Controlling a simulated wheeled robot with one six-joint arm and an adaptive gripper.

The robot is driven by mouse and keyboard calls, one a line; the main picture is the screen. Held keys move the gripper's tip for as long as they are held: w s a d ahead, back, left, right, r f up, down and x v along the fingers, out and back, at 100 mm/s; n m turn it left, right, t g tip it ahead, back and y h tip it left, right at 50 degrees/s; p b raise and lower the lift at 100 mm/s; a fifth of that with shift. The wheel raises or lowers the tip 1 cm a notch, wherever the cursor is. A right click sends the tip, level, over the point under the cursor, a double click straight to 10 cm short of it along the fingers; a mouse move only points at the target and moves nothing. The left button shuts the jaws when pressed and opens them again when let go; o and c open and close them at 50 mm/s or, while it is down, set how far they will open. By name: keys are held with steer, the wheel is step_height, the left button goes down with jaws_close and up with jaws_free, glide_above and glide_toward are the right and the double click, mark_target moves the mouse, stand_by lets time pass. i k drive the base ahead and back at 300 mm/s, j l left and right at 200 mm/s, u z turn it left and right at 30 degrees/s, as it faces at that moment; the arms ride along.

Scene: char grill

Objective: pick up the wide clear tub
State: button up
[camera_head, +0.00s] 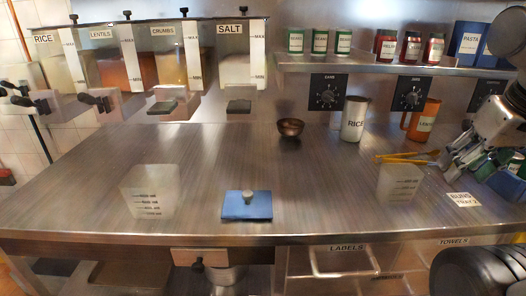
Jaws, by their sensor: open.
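A wide clear tub (150,192) with measuring marks stands upright at the front left of the steel counter. A second clear container (398,182), narrower and also marked, stands at the right of the counter. My gripper (455,168) is at the far right, above the counter and to the right of the narrower container. It is open with nothing seen between its fingers, and it is far from the wide tub.
A blue block with a knob (246,205) lies between the two containers. A dark bowl (290,128), a rice jug (354,120), an orange jug (421,121) and yellow tongs (403,158) are farther back. Dispensers (176,60) hang above the left rear.

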mark_target(152, 192)
steer(key=k+j+u, duration=0.1)
steer(key=u, duration=0.25)
steer(key=k+j+u, duration=0.1)
steer(key=u, duration=0.25)
steer(key=j+u, duration=0.35)
